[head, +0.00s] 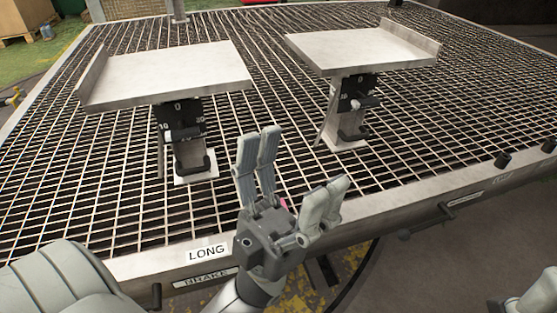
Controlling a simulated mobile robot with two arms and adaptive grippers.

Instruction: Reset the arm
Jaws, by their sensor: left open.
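My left gripper (297,172) is open and empty, its fingers pointing up and spread apart. It is at the front edge of the grated turntable, in front of the two raised metal plates. Part of my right gripper (540,290) shows at the lower right corner; most of it is cut off by the frame. The left plate (165,72) and the right plate (360,48) each stand on a post. The left post has a black dial (180,112) and a dark handle (195,160). The right post has a similar dial (358,88) and handle (355,132).
The turntable's front rail (400,212) carries a LONG label (208,253) and a BRAKE label (205,278). Small dark knobs (502,159) stand at its right. The grating between the posts is clear. A cardboard box (22,18) is at the far left.

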